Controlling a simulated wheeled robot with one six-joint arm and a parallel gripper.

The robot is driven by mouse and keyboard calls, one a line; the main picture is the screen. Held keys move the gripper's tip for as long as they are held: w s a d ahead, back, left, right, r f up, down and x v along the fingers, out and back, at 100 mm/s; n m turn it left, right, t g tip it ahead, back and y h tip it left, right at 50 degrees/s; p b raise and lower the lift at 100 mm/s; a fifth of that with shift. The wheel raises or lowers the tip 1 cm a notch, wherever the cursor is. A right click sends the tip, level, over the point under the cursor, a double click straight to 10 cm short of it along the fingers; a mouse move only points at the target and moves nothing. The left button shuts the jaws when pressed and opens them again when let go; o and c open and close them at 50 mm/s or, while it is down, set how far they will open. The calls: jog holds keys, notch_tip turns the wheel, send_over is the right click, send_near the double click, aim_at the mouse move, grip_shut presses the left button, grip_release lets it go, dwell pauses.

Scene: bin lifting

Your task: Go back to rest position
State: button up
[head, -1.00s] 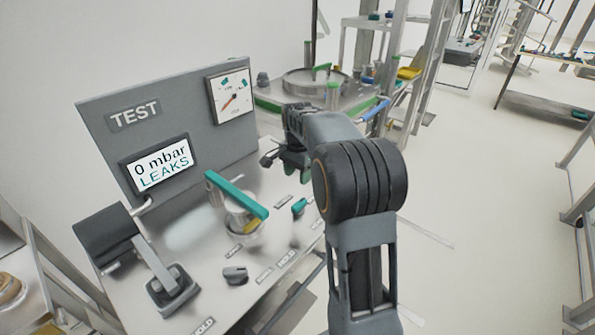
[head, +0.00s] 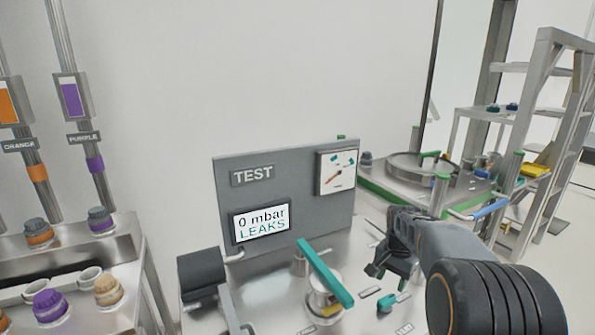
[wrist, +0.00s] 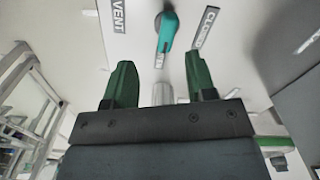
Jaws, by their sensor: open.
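My gripper (head: 378,268) hangs above the right part of the test bench in the head view. In the wrist view its two green fingers (wrist: 160,85) stand apart with nothing held between them. A teal valve knob (wrist: 167,32) lies beyond the fingertips, between the VENT label (wrist: 118,15) and another label (wrist: 201,30). The same small teal knob (head: 386,304) shows just below my gripper in the head view. My gripper appears clear of it.
The test panel (head: 300,180) reads "0 mbar LEAKS". A long teal lever (head: 325,273) rises left of my gripper. A green-edged round station (head: 420,168) stands behind right. A rack with orange and purple caps (head: 102,222) stands left.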

jog(key=s+a+r+n+t, duration=0.1)
jog(key=s+a+n, duration=0.3)
jog(key=s, duration=0.6)
jog(key=s+a+r+n+t, duration=0.1)
jog(key=s+a+n, duration=0.4)
jog(key=s, duration=0.5)
jog(key=shift+a+r+t, duration=0.15)
jog(key=shift+a+t, duration=0.45)
jog(key=shift+t, duration=0.2)
dwell(0.8)
